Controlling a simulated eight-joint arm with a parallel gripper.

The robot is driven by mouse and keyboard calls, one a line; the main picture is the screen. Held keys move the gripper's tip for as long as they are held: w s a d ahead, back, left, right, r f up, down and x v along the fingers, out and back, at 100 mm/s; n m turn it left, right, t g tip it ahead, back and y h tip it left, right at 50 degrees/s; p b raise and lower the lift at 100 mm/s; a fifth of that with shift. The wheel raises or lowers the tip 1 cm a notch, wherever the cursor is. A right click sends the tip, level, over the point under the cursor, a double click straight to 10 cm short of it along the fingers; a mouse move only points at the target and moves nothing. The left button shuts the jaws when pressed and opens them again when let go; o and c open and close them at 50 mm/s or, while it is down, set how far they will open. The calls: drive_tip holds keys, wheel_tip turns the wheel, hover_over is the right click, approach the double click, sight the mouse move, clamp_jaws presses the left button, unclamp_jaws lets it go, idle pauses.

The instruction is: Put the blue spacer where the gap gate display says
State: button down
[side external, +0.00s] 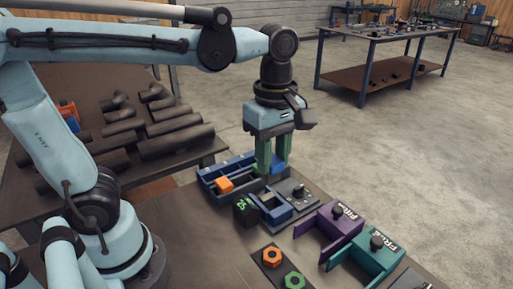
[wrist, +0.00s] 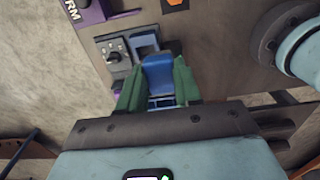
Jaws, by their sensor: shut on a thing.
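My gripper (side external: 270,170) points down over the blue compartment tray (side external: 212,188) in the side view. Its green fingers also show in the wrist view (wrist: 158,88), closed on the blue spacer (wrist: 158,72). In the side view the fingers mostly hide the spacer, and I cannot tell whether it touches the tray. The gap gate (side external: 275,207) is a blue frame on a grey base just in front of the tray; part of it shows in the wrist view (wrist: 145,43). A black display (side external: 243,210) with green digits, too small to read surely, stands left of the gate.
An orange block (side external: 224,184) sits in the tray. A purple bin (side external: 325,228) and a teal bin (side external: 372,258), both labelled, stand at the right. A dark plate holds an orange nut (side external: 271,257) and a green nut (side external: 294,281). Dark pipes (side external: 175,140) lie on the table behind.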

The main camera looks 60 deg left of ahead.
drive_tip(key=s+a+f, duration=0.1)
drive_tip(key=a+f, duration=0.3)
drive_tip(key=a, duration=0.6)
drive_tip(key=s+a+f, duration=0.2)
drive_tip(key=a+f, duration=0.2)
drive_tip(key=a, duration=0.7)
drive_tip(key=shift+f, duration=0.4)
drive_tip(key=shift+f, duration=1.2)
drive_tip(key=shift+f, duration=1.05)
drive_tip(key=shift+f, duration=0.55)
